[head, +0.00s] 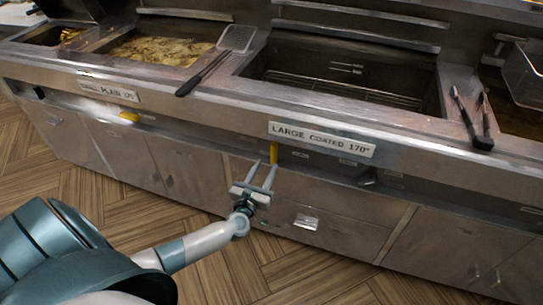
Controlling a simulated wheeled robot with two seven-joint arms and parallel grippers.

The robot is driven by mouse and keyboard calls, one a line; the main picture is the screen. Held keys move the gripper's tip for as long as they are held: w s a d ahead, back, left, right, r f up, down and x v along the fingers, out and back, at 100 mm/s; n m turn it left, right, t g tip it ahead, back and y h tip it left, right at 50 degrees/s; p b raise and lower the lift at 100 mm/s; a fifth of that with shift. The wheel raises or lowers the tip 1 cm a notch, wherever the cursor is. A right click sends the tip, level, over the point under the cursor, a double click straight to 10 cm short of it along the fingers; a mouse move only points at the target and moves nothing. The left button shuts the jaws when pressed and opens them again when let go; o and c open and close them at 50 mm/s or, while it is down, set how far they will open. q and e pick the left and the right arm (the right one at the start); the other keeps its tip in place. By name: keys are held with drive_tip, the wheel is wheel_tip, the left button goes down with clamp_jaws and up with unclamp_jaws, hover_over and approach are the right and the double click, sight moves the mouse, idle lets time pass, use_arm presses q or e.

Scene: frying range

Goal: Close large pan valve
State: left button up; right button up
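The large pan (432,92) is a deep steel basin with a wire rack in it, above the label "LARGE COATED 170°" (320,139). Below the label's left end, a yellow valve handle (274,152) points up and down on the front panel. My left gripper (263,168) is just below this handle, fingers apart and pointing up at it. The right fingertip is very near the handle's lower end; I cannot tell if they touch. Nothing shows between the fingers. My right gripper is not in view.
Another yellow handle (129,116) lies roughly level under the "PLAIN" label (108,91) at left. Steel cabinet doors (340,228) stand below; the wooden floor in front is clear.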

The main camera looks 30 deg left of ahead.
sight(272, 155)
use_arm(q)
drive_tip(key=shift+x, duration=3.2)
clamp_jaws()
